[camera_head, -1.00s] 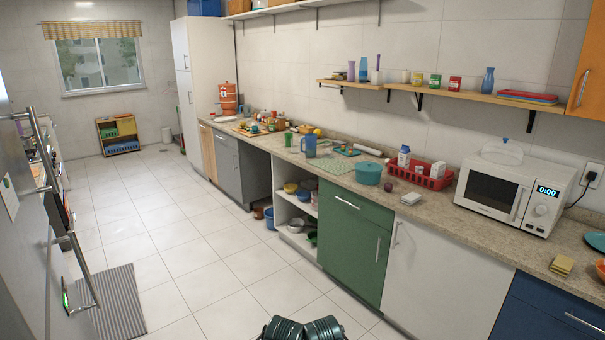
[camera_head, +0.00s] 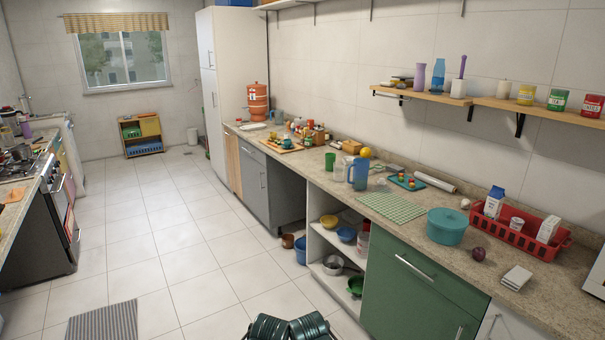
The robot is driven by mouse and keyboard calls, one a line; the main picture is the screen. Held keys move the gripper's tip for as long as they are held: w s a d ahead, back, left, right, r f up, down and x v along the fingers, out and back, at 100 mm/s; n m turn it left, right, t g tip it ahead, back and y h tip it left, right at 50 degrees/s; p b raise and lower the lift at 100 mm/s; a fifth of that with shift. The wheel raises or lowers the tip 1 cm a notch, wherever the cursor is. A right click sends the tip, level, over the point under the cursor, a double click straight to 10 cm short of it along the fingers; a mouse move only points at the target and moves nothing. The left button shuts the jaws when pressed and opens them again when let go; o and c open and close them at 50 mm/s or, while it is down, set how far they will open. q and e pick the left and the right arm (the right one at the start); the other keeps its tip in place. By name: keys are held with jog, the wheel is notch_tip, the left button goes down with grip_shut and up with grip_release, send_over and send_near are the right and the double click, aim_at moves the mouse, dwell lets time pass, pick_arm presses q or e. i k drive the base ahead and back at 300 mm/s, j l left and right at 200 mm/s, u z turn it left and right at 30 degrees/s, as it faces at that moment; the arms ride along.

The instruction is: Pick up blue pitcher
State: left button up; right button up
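A blue pitcher (camera_head: 360,173) stands upright on the speckled stone counter (camera_head: 300,168), near the middle of the counter run. A small clear glass stands close by it, and a green checkered cloth (camera_head: 392,207) lies in front of it on the counter. My two folded arms show only as dark rounded links at the bottom edge of the view. Neither gripper can be seen, and nothing of mine is near the pitcher.
A teal pot (camera_head: 446,226), a red dish rack (camera_head: 518,238) and an onion (camera_head: 479,254) sit right of the cloth. A green cup (camera_head: 330,161) is left of the pitcher. A shelf (camera_head: 425,95) hangs above. The tiled floor (camera_head: 195,240) is clear; a striped mat (camera_head: 103,322) lies at left.

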aim_at(360, 165)
jog(key=i+j+z, duration=0.1)
jog(key=i+z, duration=0.2)
jog(key=i, duration=0.2)
jog(key=i+j+z, duration=0.3)
jog(key=i, duration=0.25)
jog(key=i+j+z, duration=0.3)
jog(key=i, duration=0.2)
